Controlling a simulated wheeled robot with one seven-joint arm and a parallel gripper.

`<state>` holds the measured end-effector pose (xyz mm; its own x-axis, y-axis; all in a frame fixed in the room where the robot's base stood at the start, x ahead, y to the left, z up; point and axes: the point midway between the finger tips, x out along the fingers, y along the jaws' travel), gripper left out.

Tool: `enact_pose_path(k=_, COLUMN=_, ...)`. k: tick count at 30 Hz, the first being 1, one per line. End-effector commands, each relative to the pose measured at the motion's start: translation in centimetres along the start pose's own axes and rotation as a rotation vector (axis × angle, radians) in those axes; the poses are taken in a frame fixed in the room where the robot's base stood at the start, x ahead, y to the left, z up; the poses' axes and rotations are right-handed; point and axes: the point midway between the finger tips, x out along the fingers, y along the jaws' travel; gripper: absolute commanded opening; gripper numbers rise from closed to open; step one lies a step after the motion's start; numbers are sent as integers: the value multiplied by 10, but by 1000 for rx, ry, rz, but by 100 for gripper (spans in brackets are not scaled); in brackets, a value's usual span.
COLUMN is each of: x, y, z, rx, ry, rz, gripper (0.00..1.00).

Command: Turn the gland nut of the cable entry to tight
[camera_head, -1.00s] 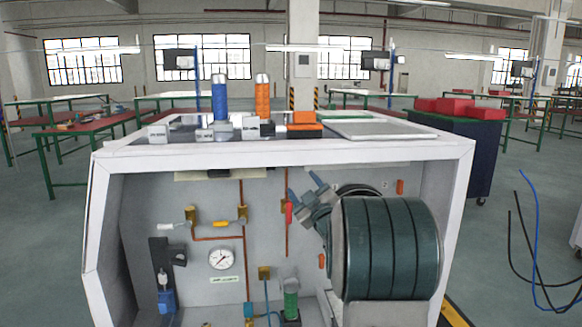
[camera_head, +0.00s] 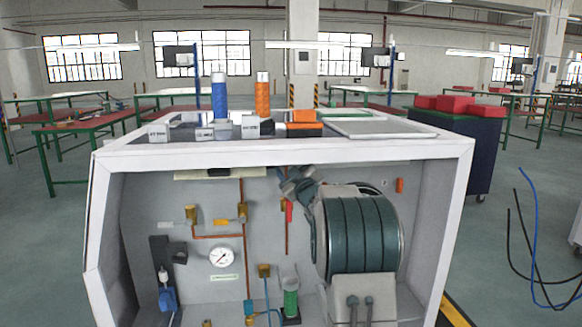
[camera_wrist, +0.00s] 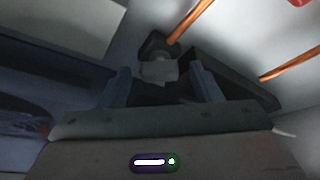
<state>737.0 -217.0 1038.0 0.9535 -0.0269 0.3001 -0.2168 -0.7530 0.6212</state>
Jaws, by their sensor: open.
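In the wrist view a grey, blocky fitting (camera_wrist: 158,70), which looks like the gland nut, sits in front of a dark mount (camera_wrist: 155,44). My gripper (camera_wrist: 161,76) is open, with one blue-grey finger on each side of the fitting. Gaps show between the fingers and the fitting, and I cannot tell whether either touches it. In the head view my gripper (camera_head: 297,184) is inside the cabinet, high near the back panel. I cannot make out the nut there; my gripper and arm cover that area.
Copper pipes (camera_wrist: 190,22) run close by the fitting. A red handle (camera_head: 289,211) hangs just below my gripper. Brass valves (camera_head: 192,214) and a gauge (camera_head: 222,257) are on the back panel to the left. The cabinet's white top edge (camera_head: 280,152) lies above my gripper.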

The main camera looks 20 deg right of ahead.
Motion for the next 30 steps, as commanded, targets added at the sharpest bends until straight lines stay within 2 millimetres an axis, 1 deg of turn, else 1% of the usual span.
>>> enact_pose_path(k=1, x=0, y=0, z=0, rx=0, ry=0, rz=0, gripper=53)
enact_pose_path(k=2, x=0, y=0, z=0, rx=0, ry=0, rz=0, gripper=44)
enact_pose_path(k=3, x=0, y=0, z=0, rx=0, ry=0, rz=0, gripper=33)
enact_pose_path(k=5, x=0, y=0, z=0, rx=0, ry=0, rz=0, gripper=16)
enact_pose_path(k=6, x=0, y=0, z=0, rx=0, ry=0, rz=0, gripper=13)
enact_pose_path(k=17, x=-1, y=-2, z=2, rx=42, ry=0, rz=18, gripper=14)
enact_pose_path(k=23, x=-2, y=-5, z=4, rx=149, ry=1, rz=62, gripper=14)
enact_pose_path(k=30, x=-2, y=-8, z=4, rx=346, ry=1, rz=144, gripper=14)
